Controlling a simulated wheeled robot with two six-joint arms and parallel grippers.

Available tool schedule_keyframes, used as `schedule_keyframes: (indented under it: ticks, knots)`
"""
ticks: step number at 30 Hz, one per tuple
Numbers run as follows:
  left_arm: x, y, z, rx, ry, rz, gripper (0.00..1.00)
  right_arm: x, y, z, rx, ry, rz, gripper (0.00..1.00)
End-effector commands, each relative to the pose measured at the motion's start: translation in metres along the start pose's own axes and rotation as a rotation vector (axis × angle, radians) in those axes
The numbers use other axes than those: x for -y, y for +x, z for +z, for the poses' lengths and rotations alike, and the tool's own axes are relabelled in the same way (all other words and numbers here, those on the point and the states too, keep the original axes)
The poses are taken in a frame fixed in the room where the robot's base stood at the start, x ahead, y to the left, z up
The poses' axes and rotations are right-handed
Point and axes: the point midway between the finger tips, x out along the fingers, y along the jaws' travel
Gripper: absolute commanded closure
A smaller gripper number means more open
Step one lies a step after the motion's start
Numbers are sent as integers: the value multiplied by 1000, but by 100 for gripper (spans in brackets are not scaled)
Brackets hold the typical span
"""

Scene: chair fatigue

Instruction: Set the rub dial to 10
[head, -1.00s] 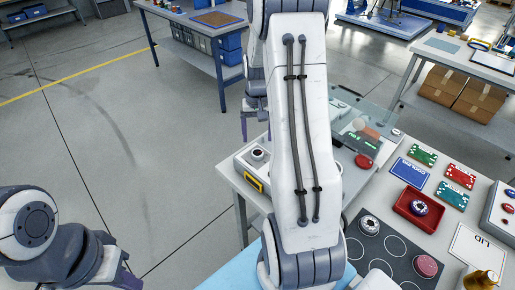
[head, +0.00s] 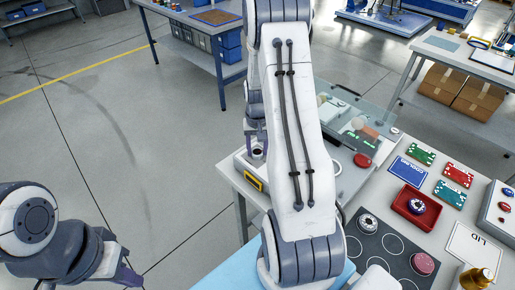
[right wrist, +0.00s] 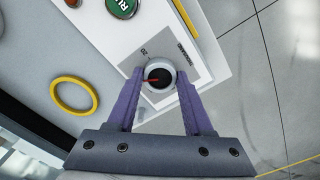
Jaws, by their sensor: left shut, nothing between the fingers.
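The dial (right wrist: 158,77) has a pale round rim, a dark face and a red pointer aimed left in the right wrist view. A printed 20 is beside it; the other lettering is too small to read surely. My right gripper (right wrist: 160,73) has its purple fingers spread, one on each side of the dial; I cannot tell whether they touch it. In the head view my right gripper (head: 256,138) is over the dial's box (head: 241,167) at the table's left end. My left gripper (head: 129,278) is shut and empty at the lower left, far from the dial.
A green button (right wrist: 122,6) and a yellow ring (right wrist: 74,95) are near the dial. My right arm hides the middle of the table. A red tray (head: 400,205), cards and a dark mat (head: 360,250) lie to the right. Floor is clear on the left.

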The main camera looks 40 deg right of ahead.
Motion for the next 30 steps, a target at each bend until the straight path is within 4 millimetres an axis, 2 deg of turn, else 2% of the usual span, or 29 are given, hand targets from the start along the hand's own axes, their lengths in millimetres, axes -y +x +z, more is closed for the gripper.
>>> schedule_keyframes:
  ticks: [8, 14, 30]
  knots:
    - [0, 0, 0, 0, 0, 0, 100, 0, 0, 0, 0, -27, 0, 100]
    - [0, 0, 0, 0, 0, 0, 100, 0, -1, 0, 0, -119, 0, 100]
    - [0, 0, 0, 0, 0, 0, 100, 0, -1, -1, -2, -602, 0, 100]
